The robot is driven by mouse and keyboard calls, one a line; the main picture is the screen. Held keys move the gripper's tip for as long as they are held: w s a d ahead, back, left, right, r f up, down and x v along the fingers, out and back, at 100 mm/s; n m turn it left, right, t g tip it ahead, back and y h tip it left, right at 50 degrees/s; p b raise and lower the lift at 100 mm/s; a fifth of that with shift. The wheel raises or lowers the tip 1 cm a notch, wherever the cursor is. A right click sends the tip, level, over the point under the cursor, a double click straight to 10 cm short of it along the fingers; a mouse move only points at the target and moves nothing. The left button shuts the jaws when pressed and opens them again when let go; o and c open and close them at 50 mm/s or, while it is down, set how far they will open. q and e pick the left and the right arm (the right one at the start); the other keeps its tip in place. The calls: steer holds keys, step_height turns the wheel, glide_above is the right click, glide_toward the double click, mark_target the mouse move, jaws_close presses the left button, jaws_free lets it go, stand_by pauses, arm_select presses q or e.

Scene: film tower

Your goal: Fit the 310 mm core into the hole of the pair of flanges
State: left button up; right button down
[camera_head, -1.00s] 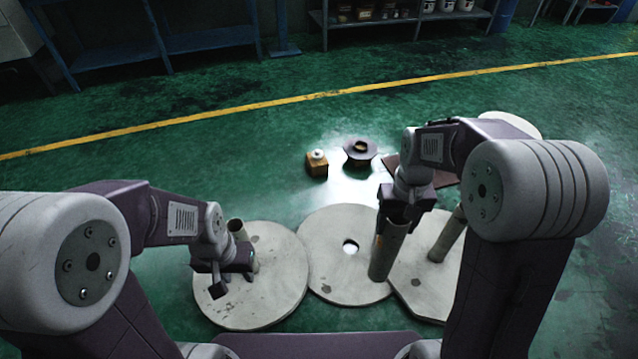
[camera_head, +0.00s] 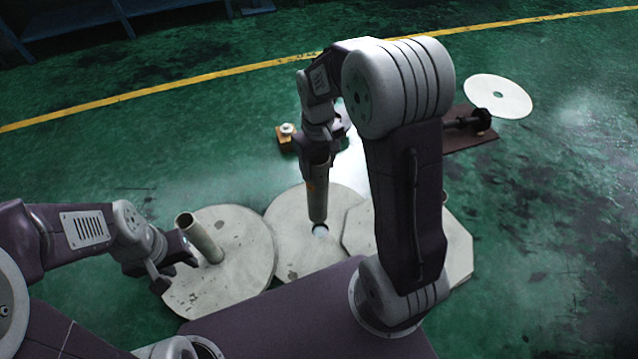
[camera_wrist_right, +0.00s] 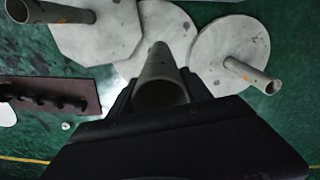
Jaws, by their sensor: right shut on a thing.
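My right gripper (camera_head: 318,160) is shut on a grey tubular core (camera_head: 318,200), held upright over the middle round flange (camera_head: 290,235). The core's lower end is right by the flange's pale hole (camera_head: 320,231), part of which still shows; I cannot tell whether it has entered. The held core also shows in the right wrist view (camera_wrist_right: 160,80). My left gripper (camera_head: 174,268) looks open and empty beside another core (camera_head: 203,240), which stands tilted on the left round flange (camera_head: 245,270). A third core (camera_wrist_right: 50,12) stands on the octagonal flange (camera_head: 458,245). No lengths are readable.
A brown board (camera_head: 465,140) with a dark spindle lies at the back right, near a pale disc (camera_head: 500,95) with a small hole. A small wooden block (camera_head: 286,140) sits behind the middle flange. The floor at right is open.

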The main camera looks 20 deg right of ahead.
steer(key=w+d+f+n, duration=0.1)
steer(key=w+f+n, duration=0.2)
steer(key=f+n, duration=0.7)
steer(key=w+d+f+n, duration=0.2)
steer(key=w+f+n, duration=0.1)
steer(key=f+n, duration=0.7)
steer(key=shift+w+d+f+n, duration=0.25)
steer(key=shift+d+f+n, duration=0.1)
steer(key=shift+n, duration=0.25)
steer(key=shift+a+f, duration=0.1)
step_height(320, 180, down, 6)
steer(key=b, duration=0.5)
steer(key=shift+r, duration=0.2)
steer(key=shift+w, duration=0.1)
